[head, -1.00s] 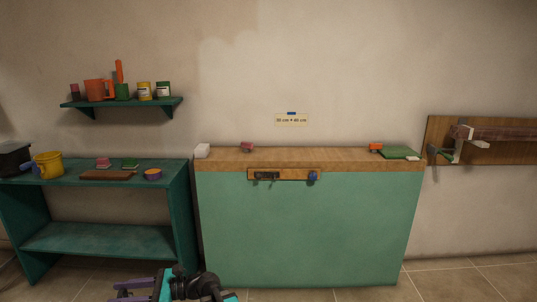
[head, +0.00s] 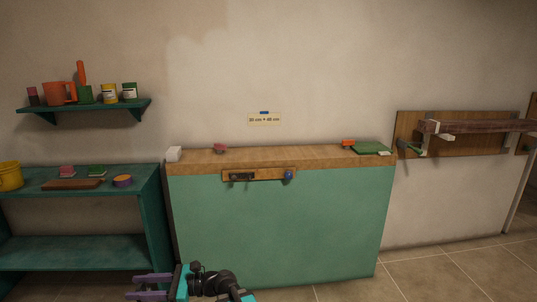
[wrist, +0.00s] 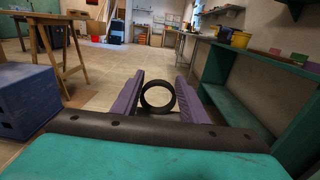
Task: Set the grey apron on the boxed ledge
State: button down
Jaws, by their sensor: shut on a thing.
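The boxed ledge (head: 270,156) has a wooden top over a pale green front and stands against the wall in the middle of the head view. My gripper (head: 150,286) is low in front of it, left of its middle, with purple fingers pointing left. In the wrist view my gripper (wrist: 158,98) is shut on a dark ring-shaped thing (wrist: 145,104), held upright between the fingers. I cannot tell whether this is the grey apron. No spread grey cloth shows in either view.
A teal shelf unit (head: 148,178) stands left. A clamp rack (head: 408,122) hangs right. A blue box (wrist: 28,102) shows in the wrist view.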

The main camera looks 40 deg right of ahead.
aim_at(266, 157)
jog(key=u, duration=0.05)
jog(key=i, duration=1)
jog(key=z, duration=0.05)
